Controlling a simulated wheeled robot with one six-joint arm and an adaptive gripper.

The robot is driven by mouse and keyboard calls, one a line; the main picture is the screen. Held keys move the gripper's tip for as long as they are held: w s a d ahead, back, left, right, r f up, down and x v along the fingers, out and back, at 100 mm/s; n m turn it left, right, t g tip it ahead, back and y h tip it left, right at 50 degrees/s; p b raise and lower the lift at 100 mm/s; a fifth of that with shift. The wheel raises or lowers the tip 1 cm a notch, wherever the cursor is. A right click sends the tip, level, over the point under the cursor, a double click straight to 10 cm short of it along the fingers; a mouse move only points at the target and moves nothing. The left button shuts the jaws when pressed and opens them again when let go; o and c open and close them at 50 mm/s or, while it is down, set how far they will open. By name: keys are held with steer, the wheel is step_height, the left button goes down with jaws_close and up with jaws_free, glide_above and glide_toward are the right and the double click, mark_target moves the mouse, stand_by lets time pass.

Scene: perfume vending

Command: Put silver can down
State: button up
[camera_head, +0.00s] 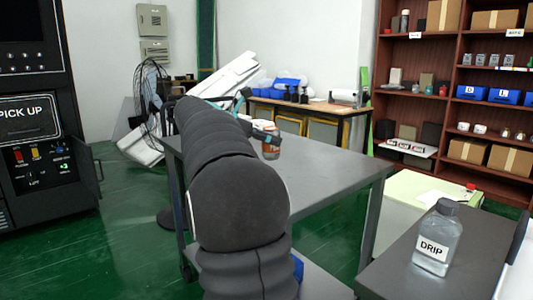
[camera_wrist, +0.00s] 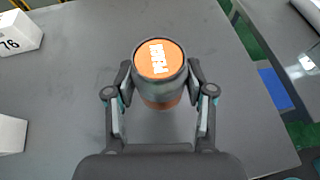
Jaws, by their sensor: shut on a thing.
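The can (camera_wrist: 158,60) has a round orange top with pale lettering, a grey metallic rim and an orange band lower down. My gripper (camera_wrist: 160,76) is shut on it, one finger on each side, in the wrist view. In the head view the can (camera_head: 271,149) shows small and brownish-orange beyond my arm, with my gripper (camera_head: 264,134) at its upper part. It is upright over the grey table (camera_head: 320,168), close to the top. I cannot tell whether its base touches the table.
Two white boxes, one marked 76 (camera_wrist: 18,33) and one lower (camera_wrist: 10,133), lie on the left in the wrist view. Bare tabletop surrounds the can. A bottle marked DRIP (camera_head: 437,240) stands on a separate grey table at right. Shelves (camera_head: 455,80) stand behind.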

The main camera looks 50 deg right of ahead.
steer(key=shift+w+f+b, duration=0.15)
steer(key=shift+f+b, duration=0.35)
steer(key=shift+f, duration=1.55)
steer(key=shift+f, duration=0.15)
steer(key=o, duration=1.3)
steer(key=shift+c, duration=0.2)
steer(key=shift+w+a+r, duration=0.1)
steer(key=shift+a+r, duration=0.05)
steer(key=shift+r, duration=0.05)
steer(key=p+v, duration=0.1)
steer(key=v, duration=1)
steer(key=shift+a+r, duration=0.15)
steer(key=shift+a, duration=0.15)
steer(key=s+a+f+m+t+y, duration=0.3)
steer(key=s+a+f, duration=0.4)
steer(key=a, duration=0.3)
steer(key=s+a+f+m+t+y, duration=0.3)
steer(key=s+a+f+m+y, duration=0.2)
steer(key=a, duration=0.5)
steer(key=s+a+f+m+t+y, duration=0.3)
steer(key=s+a+f+m+y, duration=0.2)
steer(key=s+a+f, duration=0.5)
steer(key=shift+s+f+m, duration=0.4)
steer(key=shift+f+m, duration=0.3)
steer(key=shift+m, duration=0.3)
